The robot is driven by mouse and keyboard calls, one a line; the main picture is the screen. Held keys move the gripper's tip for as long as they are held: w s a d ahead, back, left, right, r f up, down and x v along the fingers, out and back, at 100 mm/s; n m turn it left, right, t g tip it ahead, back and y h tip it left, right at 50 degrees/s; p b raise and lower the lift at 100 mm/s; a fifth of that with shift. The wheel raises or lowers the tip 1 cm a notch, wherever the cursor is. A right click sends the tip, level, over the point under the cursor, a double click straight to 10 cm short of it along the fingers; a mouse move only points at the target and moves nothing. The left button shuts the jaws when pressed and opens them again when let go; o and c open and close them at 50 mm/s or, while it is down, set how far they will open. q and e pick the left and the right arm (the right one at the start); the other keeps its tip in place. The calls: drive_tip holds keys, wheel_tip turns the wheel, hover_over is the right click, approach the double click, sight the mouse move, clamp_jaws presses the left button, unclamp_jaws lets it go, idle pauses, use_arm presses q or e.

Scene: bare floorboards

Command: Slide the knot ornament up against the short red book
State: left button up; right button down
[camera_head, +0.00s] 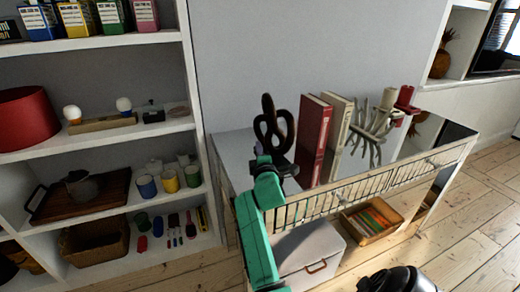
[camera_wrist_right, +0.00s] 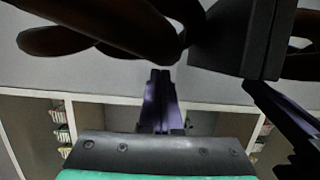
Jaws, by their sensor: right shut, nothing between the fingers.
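The knot ornament (camera_head: 272,127), dark with looping strands, stands upright on the cabinet top, left of the red book (camera_head: 312,138). In the head view only a thin gap shows between its loops and the book's upper part. My gripper hides its foot, so I cannot tell whether they touch there. The red book stands upright against a cream book (camera_head: 338,135). My right gripper (camera_head: 287,170) is shut and empty, low at the ornament's base. In the right wrist view brown loops of the ornament (camera_wrist_right: 100,28) are close above my fingers (camera_wrist_right: 160,76). My left gripper is out of view.
A branching holder (camera_head: 372,132), a candle-like post (camera_head: 388,98) and red items (camera_head: 404,97) stand right of the books. The cabinet top (camera_head: 234,150) is bare to the ornament's left. Shelves (camera_head: 110,148) with boxes and cups stand at the left.

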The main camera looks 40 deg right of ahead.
sight(274, 144)
drive_tip(key=shift+s+d, duration=0.1)
drive_tip(key=shift+d, duration=0.1)
drive_tip(key=d+p, duration=0.1)
drive_tip(key=s+d+p, duration=0.1)
drive_tip(key=d, duration=0.1)
drive_tip(key=d+p, duration=0.1)
drive_tip(key=shift+s+d+r, duration=0.25)
drive_tip(key=shift+d+r, duration=0.05)
drive_tip(key=shift+r, duration=0.05)
drive_tip(key=d, duration=0.1)
drive_tip(key=s+d, duration=0.1)
drive_tip(key=d, duration=0.1)
drive_tip(key=s+d+p, duration=0.1)
drive_tip(key=d, duration=0.1)
drive_tip(key=shift+d+f, duration=0.15)
drive_tip(key=shift+f, duration=0.1)
drive_tip(key=shift+d+f, duration=0.1)
drive_tip(key=shift+d, duration=0.15)
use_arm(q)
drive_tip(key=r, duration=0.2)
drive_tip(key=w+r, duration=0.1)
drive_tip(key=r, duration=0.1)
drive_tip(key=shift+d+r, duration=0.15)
use_arm(e)
drive_tip(key=shift+a, duration=0.15)
